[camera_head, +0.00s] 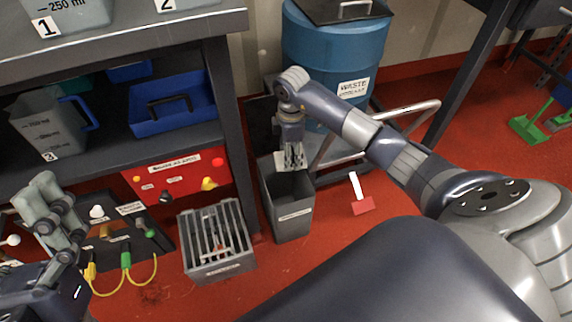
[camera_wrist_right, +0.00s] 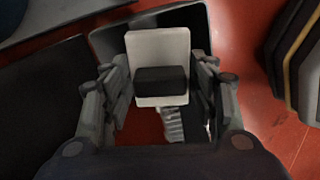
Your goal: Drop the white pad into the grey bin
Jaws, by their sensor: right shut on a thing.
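The white pad (camera_wrist_right: 158,52) has a black block (camera_wrist_right: 161,80) on its face. In the right wrist view it sits between the two fingers of my right gripper (camera_wrist_right: 160,85), which is shut on it. In the head view my right gripper (camera_head: 291,158) points down over the open top of the grey bin (camera_head: 287,226). The bin stands upright on the red floor. Only a pale part of the pad shows at the fingertips there, near the bin's rear rim. My left gripper (camera_head: 48,218) is at the lower left, away from the bin; its finger opening is unclear.
A slatted grey crate (camera_head: 217,268) stands left of the bin. A blue waste drum (camera_head: 335,50) on a grey cart is behind it. The workbench leg (camera_head: 235,130) is close on the left. A red-and-white tool (camera_head: 361,203) lies on the floor to the right.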

